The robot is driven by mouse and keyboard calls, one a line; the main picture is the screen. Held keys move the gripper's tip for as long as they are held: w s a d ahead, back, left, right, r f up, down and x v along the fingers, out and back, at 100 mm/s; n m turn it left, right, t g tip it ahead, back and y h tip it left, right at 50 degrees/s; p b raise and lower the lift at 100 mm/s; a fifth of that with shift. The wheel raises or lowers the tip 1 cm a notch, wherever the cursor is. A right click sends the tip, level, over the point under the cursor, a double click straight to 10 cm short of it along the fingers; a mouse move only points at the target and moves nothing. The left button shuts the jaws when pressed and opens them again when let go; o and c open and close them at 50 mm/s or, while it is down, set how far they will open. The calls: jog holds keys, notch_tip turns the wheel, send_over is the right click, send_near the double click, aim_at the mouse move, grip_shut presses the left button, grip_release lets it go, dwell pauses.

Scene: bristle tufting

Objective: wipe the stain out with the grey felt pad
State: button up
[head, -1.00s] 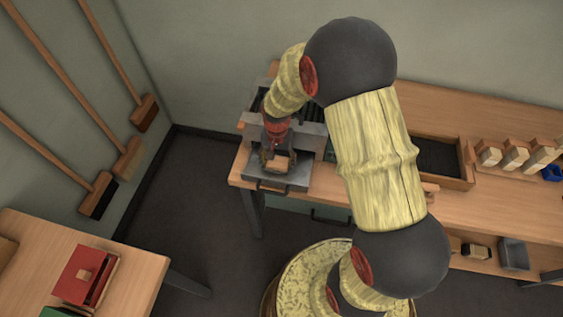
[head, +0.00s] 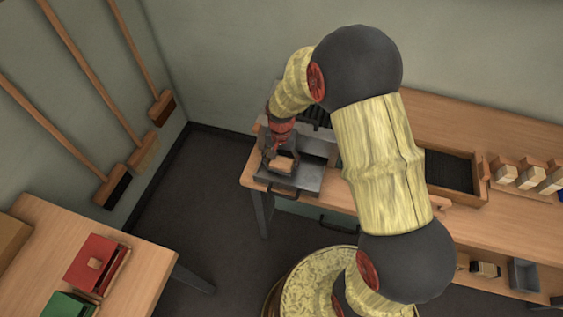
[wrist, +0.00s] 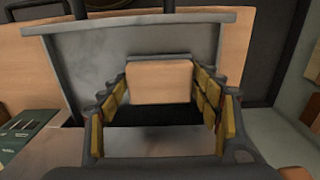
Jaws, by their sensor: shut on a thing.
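My gripper (head: 281,156) is shut on a small block with a pale wooden top (head: 281,165). The wrist view shows the block (wrist: 160,82) between the yellow-padded fingers. A dark band lies along its near side; I cannot make out the grey felt face beneath. The block is low over the left part of a grey metal plate (head: 306,180) at the bench's left end; I cannot tell if it touches. The plate also shows in the wrist view (wrist: 90,55). I cannot make out a stain; the block and gripper hide part of the plate.
A black handle (head: 283,191) juts from the plate's front edge. A dark-bottomed wooden tray (head: 450,172) and several brush blocks (head: 505,174) stand right on the bench. Red (head: 95,262) and green (head: 70,305) boxes sit on another table. Brooms hang on the left wall.

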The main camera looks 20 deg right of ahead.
aim_at(281, 161)
jog(key=shift+r+p, duration=1.65)
jog(key=shift+r, duration=0.85)
jog(key=shift+r, duration=0.1)
jog(key=shift+r+p, duration=1.2)
jog(key=shift+r, duration=0.3)
